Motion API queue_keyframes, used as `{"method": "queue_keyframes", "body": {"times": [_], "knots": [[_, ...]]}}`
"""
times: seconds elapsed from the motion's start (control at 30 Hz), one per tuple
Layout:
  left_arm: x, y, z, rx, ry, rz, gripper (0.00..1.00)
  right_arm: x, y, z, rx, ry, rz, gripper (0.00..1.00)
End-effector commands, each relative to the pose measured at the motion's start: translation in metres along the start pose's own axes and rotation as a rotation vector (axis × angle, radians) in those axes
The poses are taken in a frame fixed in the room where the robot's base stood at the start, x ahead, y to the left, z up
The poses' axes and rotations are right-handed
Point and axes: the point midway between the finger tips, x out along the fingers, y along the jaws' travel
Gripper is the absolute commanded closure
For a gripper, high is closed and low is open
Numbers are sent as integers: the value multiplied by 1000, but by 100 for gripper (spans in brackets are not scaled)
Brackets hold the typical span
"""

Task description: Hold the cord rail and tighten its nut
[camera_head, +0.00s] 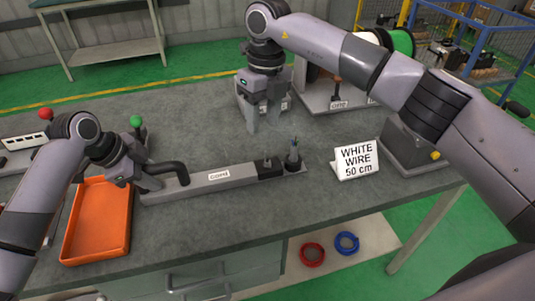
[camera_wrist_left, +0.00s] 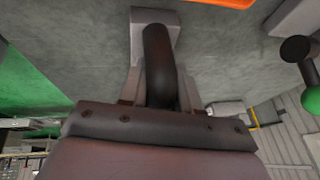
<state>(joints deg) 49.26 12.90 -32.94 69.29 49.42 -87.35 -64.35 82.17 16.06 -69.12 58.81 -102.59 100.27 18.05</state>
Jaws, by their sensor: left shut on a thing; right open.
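The cord rail (camera_head: 222,180) is a long grey bar with a white label, lying across the front of the table. A black curved handle (camera_head: 172,168) rises at its left end. My left gripper (camera_head: 152,183) is shut on this handle; the left wrist view shows the handle (camera_wrist_left: 158,55) between the fingers. At the rail's right end sit a black block (camera_head: 270,170) and a dark upright post (camera_head: 293,155). I cannot clearly make out the nut there. My right gripper (camera_head: 264,126) is open and empty, pointing down behind the rail, apart from the block and post.
An orange tray (camera_head: 98,255) lies at the left front. A "WHITE WIRE 50 cm" sign (camera_head: 356,159) and a grey box (camera_head: 412,145) stand to the right. A green-knobbed lever (camera_head: 137,122) is behind my left gripper. The table middle behind the rail is mostly clear.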

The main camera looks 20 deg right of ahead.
Motion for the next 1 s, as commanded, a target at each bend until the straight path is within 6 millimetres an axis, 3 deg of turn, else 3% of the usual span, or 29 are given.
{"method": "queue_keyframes", "body": {"times": [0.23, 0.7, 1.0], "knots": [[0, 0, 0, 1, 1, -1, 100, 8, -14, 0, -3, 9, -75, 55], [0, 0, -1, 1, 1, -1, 100, 95, -18, -1, -3, 9, -70, 55], [0, 0, -1, 1, 1, -1, 100, 117, -20, -1, -2, 5, -71, 55]]}}
